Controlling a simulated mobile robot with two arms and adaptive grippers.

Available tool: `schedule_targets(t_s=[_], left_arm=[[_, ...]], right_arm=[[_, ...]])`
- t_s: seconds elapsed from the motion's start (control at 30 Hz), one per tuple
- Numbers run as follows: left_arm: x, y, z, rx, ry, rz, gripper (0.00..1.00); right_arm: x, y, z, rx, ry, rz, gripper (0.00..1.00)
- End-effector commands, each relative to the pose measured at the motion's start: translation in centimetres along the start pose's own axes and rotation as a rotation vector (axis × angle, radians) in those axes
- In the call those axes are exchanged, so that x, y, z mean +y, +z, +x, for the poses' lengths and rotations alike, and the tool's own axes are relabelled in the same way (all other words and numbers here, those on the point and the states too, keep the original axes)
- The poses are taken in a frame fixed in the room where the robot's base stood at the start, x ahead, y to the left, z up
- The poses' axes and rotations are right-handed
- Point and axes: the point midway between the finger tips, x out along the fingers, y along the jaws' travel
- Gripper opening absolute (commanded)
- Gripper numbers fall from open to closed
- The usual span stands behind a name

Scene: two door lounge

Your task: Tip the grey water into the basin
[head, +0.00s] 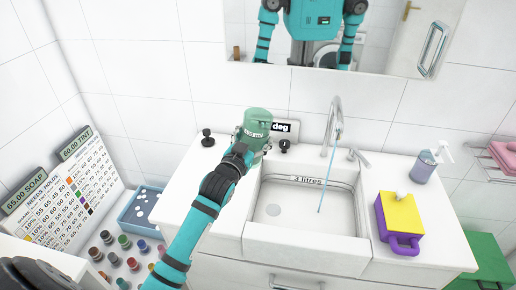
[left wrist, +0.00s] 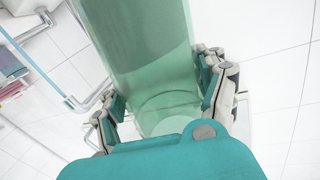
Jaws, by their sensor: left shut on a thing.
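My left gripper (head: 246,146) is shut on a translucent green beaker (head: 257,122), marked about 500 ml. It holds it at the back left of the white basin (head: 292,246), near the basin's left rim. In the left wrist view the beaker (left wrist: 145,50) stands between the two fingers of the gripper (left wrist: 165,90). The beaker looks close to upright. My right gripper is not in view.
A tap (head: 334,120) stands behind the basin, with a thin blue stream falling into it. Dark knobs (head: 207,138) and a small "deg" display (head: 284,127) are near the beaker. A yellow and purple box (head: 400,220) and a soap dispenser (head: 424,168) stand at the right.

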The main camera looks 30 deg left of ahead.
Motion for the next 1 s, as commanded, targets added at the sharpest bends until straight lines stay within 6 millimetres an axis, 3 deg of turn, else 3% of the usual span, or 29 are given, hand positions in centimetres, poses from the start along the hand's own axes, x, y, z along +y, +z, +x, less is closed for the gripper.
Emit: schedule_targets(t_s=[0.17,0.6,1.0], left_arm=[[0.0,-0.1,0.0,0.001,0.0,0.009,0.24],[0.1,-0.3,0.0,-0.001,0.0,0.025,0.24],[0.3,-1.1,0.0,-0.018,0.0,0.127,0.24]], right_arm=[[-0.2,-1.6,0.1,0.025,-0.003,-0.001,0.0],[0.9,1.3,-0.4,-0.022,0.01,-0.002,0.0],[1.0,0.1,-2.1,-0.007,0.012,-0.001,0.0]])
